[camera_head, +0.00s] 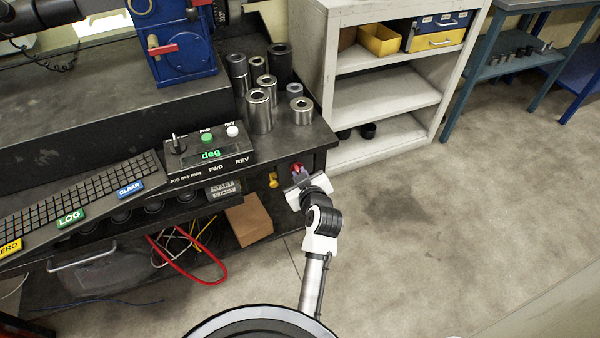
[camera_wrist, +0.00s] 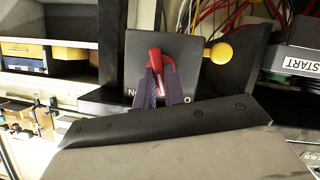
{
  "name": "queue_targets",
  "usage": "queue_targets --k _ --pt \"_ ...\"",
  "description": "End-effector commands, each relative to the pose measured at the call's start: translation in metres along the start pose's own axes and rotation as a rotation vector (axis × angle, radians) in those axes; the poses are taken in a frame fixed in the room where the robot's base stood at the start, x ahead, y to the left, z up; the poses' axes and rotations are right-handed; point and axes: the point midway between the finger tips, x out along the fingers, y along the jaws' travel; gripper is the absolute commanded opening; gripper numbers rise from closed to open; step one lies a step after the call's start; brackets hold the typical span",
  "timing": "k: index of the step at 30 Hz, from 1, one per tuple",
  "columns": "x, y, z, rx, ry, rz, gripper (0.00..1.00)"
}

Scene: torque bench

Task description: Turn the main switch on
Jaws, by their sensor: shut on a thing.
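The main switch has a red handle (camera_wrist: 153,58) on a dark box (camera_wrist: 188,72), seen in the wrist view, where printing appears upside down. My gripper (camera_wrist: 158,84) is shut on the handle, with its dark fingers on either side. Lettering that looks like an inverted ON shows left of the fingers, and part of another mark shows to their right. The handle leans a little; the fingers hide its pivot, so I cannot tell its setting. In the head view the red handle (camera_head: 296,168) shows small at the bench's right end, with my gripper (camera_head: 301,178) at it.
A yellow knob (camera_wrist: 216,54) sits close beside the handle. A control box (camera_head: 208,152) with a green "deg" display and metal cylinders (camera_head: 259,112) stand on the bench. A cardboard box (camera_head: 248,220) is below. A grey shelf (camera_head: 385,100) stands behind; the floor at right is clear.

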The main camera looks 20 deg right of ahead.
Motion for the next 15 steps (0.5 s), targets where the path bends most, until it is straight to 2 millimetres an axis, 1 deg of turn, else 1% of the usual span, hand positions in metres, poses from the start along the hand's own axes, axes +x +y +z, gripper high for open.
queue_targets --k 3,15 --pt "0.0001 0.0024 -0.0033 0.104 0.004 -0.043 0.0" --pt "0.0012 0.0063 -0.001 0.456 0.004 -0.188 0.0"
